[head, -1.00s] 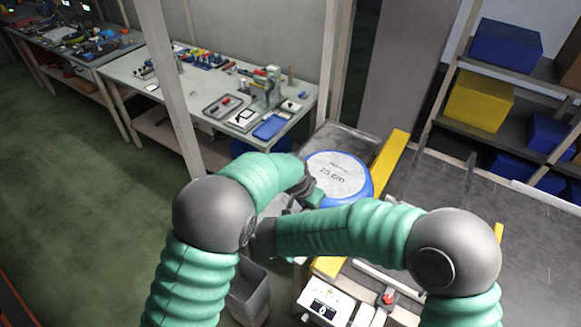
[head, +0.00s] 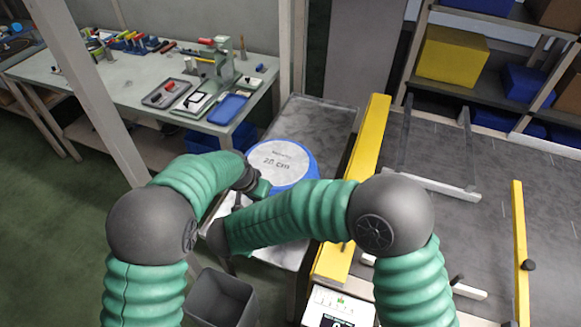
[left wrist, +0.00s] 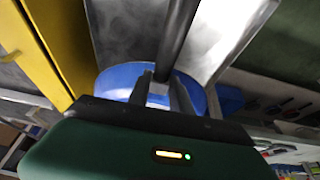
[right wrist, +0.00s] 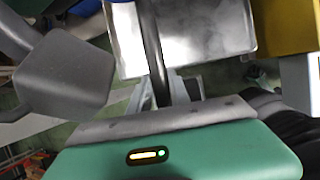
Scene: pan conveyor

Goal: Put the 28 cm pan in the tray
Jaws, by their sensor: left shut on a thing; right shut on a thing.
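The pan (head: 283,165) has a blue side and a pale disc face marked 28 cm turned up. It is over the grey metal tray (head: 325,118), towards its left side; I cannot tell whether they touch. My left gripper (left wrist: 160,88) is shut on the pan's dark handle (left wrist: 178,35), with the blue pan (left wrist: 120,76) just beyond. My right gripper (right wrist: 165,95) is also shut on the handle (right wrist: 153,45), and the tray (right wrist: 210,40) shows beyond it. In the head view my forearms hide the handle and most of both grippers.
A yellow rail (head: 362,175) runs along the tray's right side, with a dark conveyor (head: 440,240) beyond. A workbench (head: 120,90) with tools stands at the back left. A grey bin (head: 220,297) stands below my arms. Shelves with boxes (head: 452,58) are at the back right.

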